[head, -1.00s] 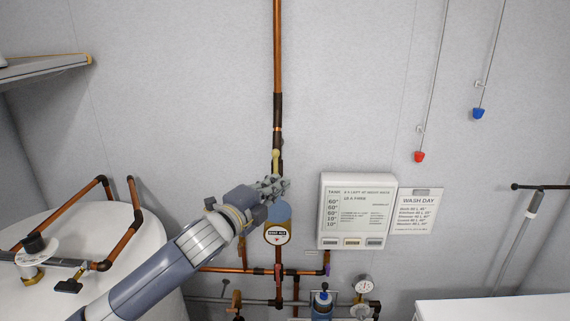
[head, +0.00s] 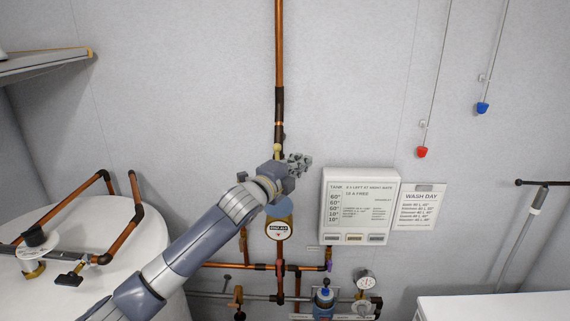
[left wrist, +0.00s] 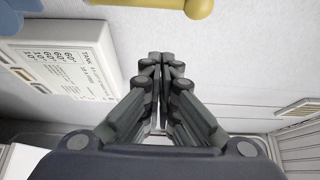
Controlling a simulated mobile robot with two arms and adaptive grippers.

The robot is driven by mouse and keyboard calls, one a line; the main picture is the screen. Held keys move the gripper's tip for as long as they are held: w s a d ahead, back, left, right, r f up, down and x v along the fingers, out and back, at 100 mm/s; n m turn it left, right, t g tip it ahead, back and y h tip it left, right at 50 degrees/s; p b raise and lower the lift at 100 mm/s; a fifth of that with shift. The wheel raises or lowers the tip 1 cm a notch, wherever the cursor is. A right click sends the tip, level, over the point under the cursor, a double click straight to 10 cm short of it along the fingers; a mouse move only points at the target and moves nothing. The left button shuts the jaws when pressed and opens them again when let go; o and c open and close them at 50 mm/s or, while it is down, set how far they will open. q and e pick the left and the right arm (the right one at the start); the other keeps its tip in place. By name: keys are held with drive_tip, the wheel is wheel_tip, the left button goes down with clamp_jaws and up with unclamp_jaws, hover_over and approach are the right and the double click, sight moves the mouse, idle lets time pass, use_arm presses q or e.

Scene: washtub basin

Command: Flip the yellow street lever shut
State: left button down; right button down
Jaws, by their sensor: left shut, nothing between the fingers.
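The yellow street lever (head: 277,149) sits on the vertical copper pipe on the back wall. Only its rounded tip shows in the head view, just above my left wrist; the rest is hidden behind my arm. Its yellow end (left wrist: 192,6) also shows at the top edge of the left wrist view, apart from the fingertips. My left gripper (head: 303,160) is shut and empty, just right of the pipe. Its closed fingers (left wrist: 164,56) point away from the wrist in the left wrist view. My right gripper is in neither view.
A round meter (head: 279,229) hangs on the pipe below my gripper. A white panel (head: 330,180) and a wash day sign (head: 419,207) are on the wall at right. A white tank (head: 70,290) stands at left.

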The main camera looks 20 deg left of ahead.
sight(278, 158)
use_arm(q)
drive_tip(key=a, duration=0.4)
drive_tip(key=shift+s, duration=0.3)
drive_tip(key=shift+d, duration=0.15)
